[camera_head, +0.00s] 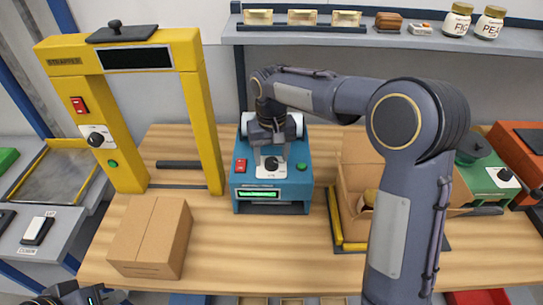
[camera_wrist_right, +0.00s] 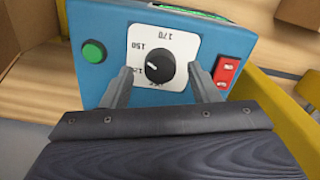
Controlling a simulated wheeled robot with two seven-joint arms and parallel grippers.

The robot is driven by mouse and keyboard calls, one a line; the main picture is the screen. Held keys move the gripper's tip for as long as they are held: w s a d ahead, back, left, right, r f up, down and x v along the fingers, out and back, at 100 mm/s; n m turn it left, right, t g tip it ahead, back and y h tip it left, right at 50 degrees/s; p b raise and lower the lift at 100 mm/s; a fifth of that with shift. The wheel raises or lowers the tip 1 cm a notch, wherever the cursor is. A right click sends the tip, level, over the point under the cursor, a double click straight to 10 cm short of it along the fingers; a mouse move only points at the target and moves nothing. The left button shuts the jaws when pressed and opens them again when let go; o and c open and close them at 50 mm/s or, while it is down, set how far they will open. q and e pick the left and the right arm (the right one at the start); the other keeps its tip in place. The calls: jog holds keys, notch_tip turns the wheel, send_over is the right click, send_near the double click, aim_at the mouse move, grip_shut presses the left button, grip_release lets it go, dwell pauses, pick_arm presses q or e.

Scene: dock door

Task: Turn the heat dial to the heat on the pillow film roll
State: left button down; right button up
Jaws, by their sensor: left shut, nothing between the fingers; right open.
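The heat dial is a black knob (camera_wrist_right: 162,68) on a white plate on the front of the blue machine (camera_head: 243,188). The plate reads 170 and 150, plus a number partly hidden by a finger. The knob's white mark points left, toward that partly hidden number. My right gripper (camera_wrist_right: 160,72) is open, with a finger on either side of the knob; I cannot tell if they touch it. The white film roll (camera_head: 298,124) sits behind the blue machine, partly hidden by my right arm; no heat figure on it is readable. My left gripper (camera_head: 78,296) is shut and empty at the lower left.
A red switch (camera_wrist_right: 228,71) and green button (camera_wrist_right: 94,51) flank the dial. A yellow strapper frame (camera_head: 205,130) stands left, with a closed carton (camera_head: 150,235) before it. An open carton (camera_head: 345,215) stands right. A green machine (camera_head: 480,180) is further right.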

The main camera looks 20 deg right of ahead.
aim_at(273, 161)
notch_tip(273, 161, up, 7)
jog(key=shift+f, duration=0.1)
dwell(0.5)
jog(key=shift+s+d, duration=0.15)
jog(key=s+d+t+y, duration=0.2)
jog(key=s+d, duration=0.2)
jog(key=s, duration=0.6)
jog(key=s+d+t+y, duration=0.2)
jog(key=s+d, duration=0.1)
jog(key=s, duration=0.8)
jog(key=s+a+f+m+t, duration=0.1)
jog(key=s+f, duration=0.4)
jog(key=s, duration=0.2)
jog(key=shift+a+t, duration=0.3)
jog(key=shift+a, duration=0.05)
